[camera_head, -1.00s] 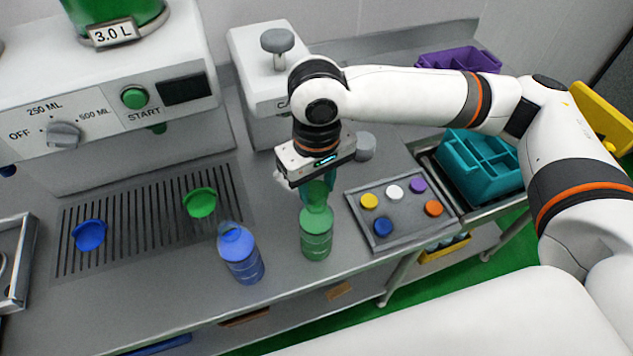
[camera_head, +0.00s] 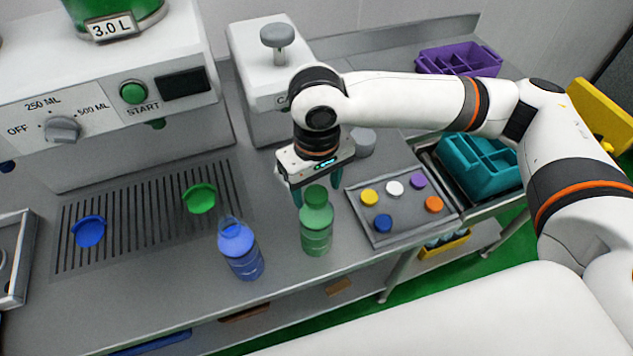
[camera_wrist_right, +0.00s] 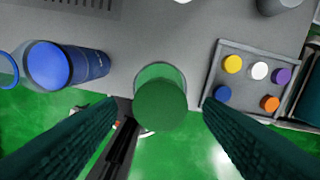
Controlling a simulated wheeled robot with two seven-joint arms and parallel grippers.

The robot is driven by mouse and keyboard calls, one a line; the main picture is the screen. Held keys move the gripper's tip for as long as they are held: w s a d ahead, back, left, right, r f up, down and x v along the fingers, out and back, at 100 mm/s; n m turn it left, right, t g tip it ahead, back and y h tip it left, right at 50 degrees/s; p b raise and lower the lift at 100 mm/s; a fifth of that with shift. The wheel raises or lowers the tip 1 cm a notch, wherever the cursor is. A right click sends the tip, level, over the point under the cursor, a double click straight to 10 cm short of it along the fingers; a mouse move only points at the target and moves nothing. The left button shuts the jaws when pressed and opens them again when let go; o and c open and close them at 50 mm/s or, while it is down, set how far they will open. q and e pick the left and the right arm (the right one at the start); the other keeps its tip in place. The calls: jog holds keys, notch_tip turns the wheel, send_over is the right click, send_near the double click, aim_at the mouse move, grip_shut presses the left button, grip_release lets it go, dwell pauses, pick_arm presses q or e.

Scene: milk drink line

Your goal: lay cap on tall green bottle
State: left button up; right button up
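The tall green bottle (camera_head: 317,240) stands upright near the front edge of the counter. A dark green cap (camera_head: 316,196) sits on its top, looking level; whether it is fully seated cannot be told. In the right wrist view the round cap (camera_wrist_right: 160,106) covers the middle of the green bottle (camera_wrist_right: 160,71). My right gripper (camera_head: 317,194) is open above and around the cap, one finger on each side. In the wrist view both fingers of the gripper (camera_wrist_right: 159,103) stand clear of the cap. My left gripper is not in view.
A blue bottle (camera_head: 243,258) stands left of the green bottle. A grey tray (camera_head: 397,233) with several coloured caps lies to the right. A green cup (camera_head: 200,199) and a blue cup (camera_head: 89,232) are on the drain grate (camera_head: 150,215). A white machine (camera_head: 262,80) stands behind.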

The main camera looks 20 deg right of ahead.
notch_tip(320, 180, up, 12)
jog(key=shift+b, duration=0.4)
dwell(0.3)
